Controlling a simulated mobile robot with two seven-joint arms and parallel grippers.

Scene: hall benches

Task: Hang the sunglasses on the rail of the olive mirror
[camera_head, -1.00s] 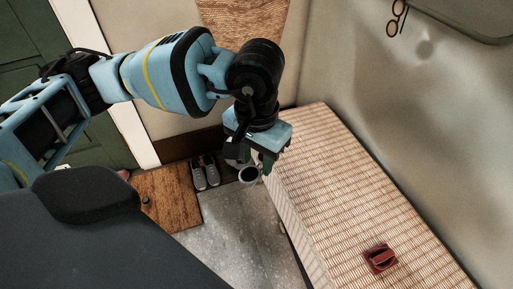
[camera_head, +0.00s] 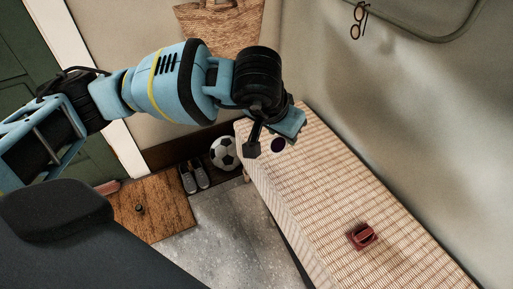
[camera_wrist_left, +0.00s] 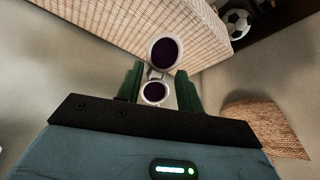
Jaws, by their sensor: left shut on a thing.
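The sunglasses (camera_wrist_left: 165,53) have a pale frame and dark purple lenses. In the left wrist view they stand between the green fingers of my left gripper (camera_wrist_left: 157,92), which is shut on them. In the head view one dark lens (camera_head: 278,145) shows below my left gripper (camera_head: 282,135), over the far end of the bench; the wrist hides the rest. The olive mirror (camera_head: 441,41) is on the wall at the upper right, cut off by the picture's top edge. I cannot make out its rail clearly. My right gripper is not in view.
Brown-rimmed glasses (camera_head: 356,22) hang by the mirror's left edge. The woven bench (camera_head: 325,175) carries a dark red object (camera_head: 361,236) and is otherwise largely clear. A woven bag (camera_head: 225,30) hangs behind my arm.

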